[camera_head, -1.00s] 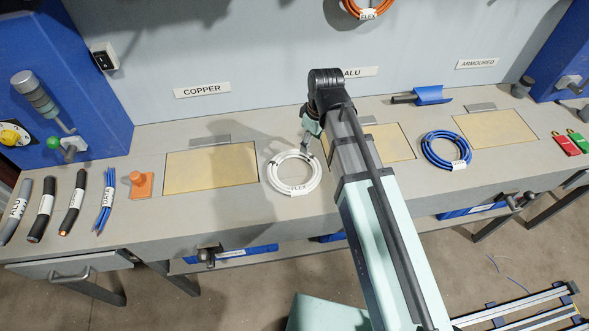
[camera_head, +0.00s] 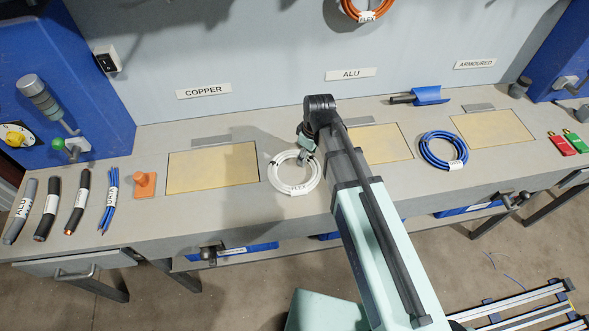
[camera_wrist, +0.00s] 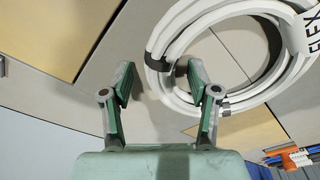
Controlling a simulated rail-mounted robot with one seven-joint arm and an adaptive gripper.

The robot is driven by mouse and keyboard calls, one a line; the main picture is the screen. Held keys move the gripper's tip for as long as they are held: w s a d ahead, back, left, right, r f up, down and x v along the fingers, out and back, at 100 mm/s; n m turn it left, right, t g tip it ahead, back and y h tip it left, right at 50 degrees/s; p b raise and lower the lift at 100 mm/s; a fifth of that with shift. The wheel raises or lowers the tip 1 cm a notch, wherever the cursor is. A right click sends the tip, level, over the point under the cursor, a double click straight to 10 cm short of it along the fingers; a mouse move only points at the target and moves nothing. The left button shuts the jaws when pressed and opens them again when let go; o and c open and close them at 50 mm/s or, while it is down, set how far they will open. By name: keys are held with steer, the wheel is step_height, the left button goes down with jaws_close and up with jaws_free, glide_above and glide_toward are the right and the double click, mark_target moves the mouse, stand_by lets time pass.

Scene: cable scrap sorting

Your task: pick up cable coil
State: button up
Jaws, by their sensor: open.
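A white cable coil (camera_head: 273,180) with a FLEX tag lies flat on the bench between two tan panels. My gripper (camera_head: 306,153) is at the coil's far right edge in the head view, its fingers partly hidden by my wrist. In the wrist view my gripper (camera_wrist: 160,78) is open with nothing held. There the white coil (camera_wrist: 168,92) passes between the fingers, the right one over the ring's inside and the left one outside it. I cannot tell how far the fingertips are above the bench. A blue coil (camera_head: 427,155) lies further right, and an orange coil (camera_head: 363,12) hangs on the wall.
Cable pieces (camera_head: 75,203) and an orange block (camera_head: 144,184) lie at the left. A blue scoop (camera_head: 428,95) lies at the back. Red (camera_head: 560,145) and green (camera_head: 575,141) items lie at the right. Tan panels (camera_head: 213,168) are bare.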

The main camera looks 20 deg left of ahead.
steer(key=shift+f, duration=0.1)
jaws_close()
stand_by(0.4)
